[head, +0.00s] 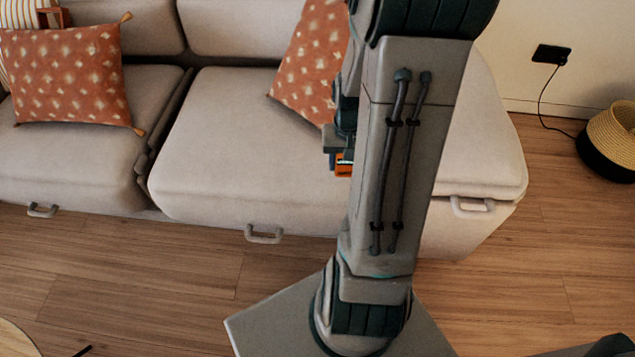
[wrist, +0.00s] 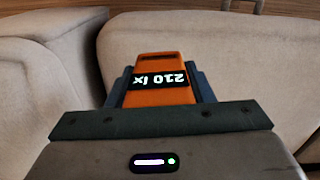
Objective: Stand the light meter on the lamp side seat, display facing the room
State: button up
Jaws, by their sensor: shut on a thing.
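The light meter (wrist: 160,67) is orange with a dark display that reads "210 lx", upside down in the wrist view. My gripper (wrist: 160,88) is shut on it, one finger on each side. In the head view a small orange part of the light meter (head: 344,166) shows beside my arm, in front of the sofa. My arm hides most of the gripper there. The sofa seat (head: 225,140) is beige and lies behind and left of my arm. I cannot tell whether the meter touches the seat.
A patterned orange cushion (head: 308,60) leans on the backrest beside my arm. Another orange cushion (head: 72,78) lies on the left seat. A woven basket (head: 612,140) and a wall socket (head: 551,54) with a cord are at the right. Wooden floor (head: 190,265) is clear in front.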

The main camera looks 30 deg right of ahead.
jog(key=s+d+m, duration=0.1)
jog(key=s, duration=0.3)
jog(key=w+a+f+b, duration=0.1)
jog(key=w+f, duration=0.1)
jog(key=w, duration=0.1)
jog(key=w+a+f+b, duration=0.1)
jog(key=w+a+f, duration=0.1)
jog(key=w, duration=0.1)
jog(key=w+a+f+b, duration=0.2)
jog(key=w+f, duration=0.1)
jog(key=w, duration=0.1)
jog(key=shift+a, duration=0.15)
jog(key=shift+f, duration=0.15)
jog(key=shift+f+b, duration=0.9)
jog(key=shift+f, duration=0.9)
jog(key=shift+f, duration=0.1)
jog(key=shift+f, duration=0.15)
jog(key=o, duration=1.1)
jog(key=shift+c, duration=0.2)
